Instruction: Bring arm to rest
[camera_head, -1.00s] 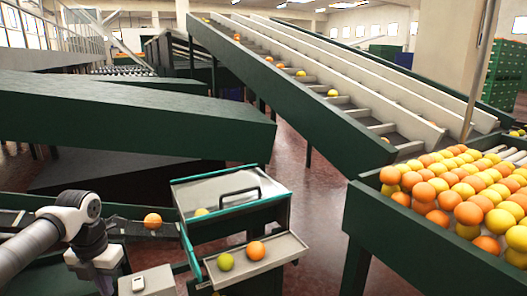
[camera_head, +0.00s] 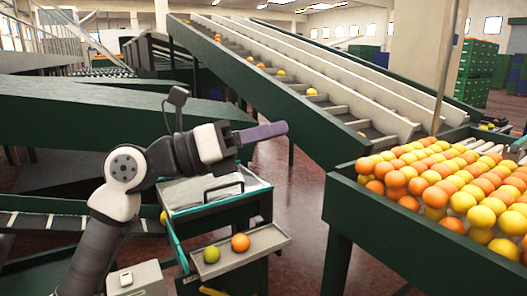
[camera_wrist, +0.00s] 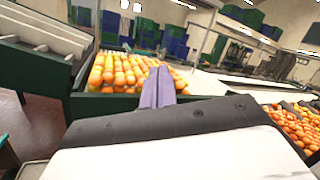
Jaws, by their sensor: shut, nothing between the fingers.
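My gripper (camera_head: 262,133) is raised above the green sorting cart and points to the right in the head view. Its purple fingers are pressed together with nothing between them. In the wrist view the shut fingers (camera_wrist: 158,88) point toward a bin full of fruit. My arm stands bent at the lower left of the head view. The gripper touches nothing that I can see.
A green cart (camera_head: 262,190) with a handled lid stands below my arm. A large fruit bin (camera_head: 345,200) stands at right. A sloped conveyor (camera_head: 270,110) runs behind.

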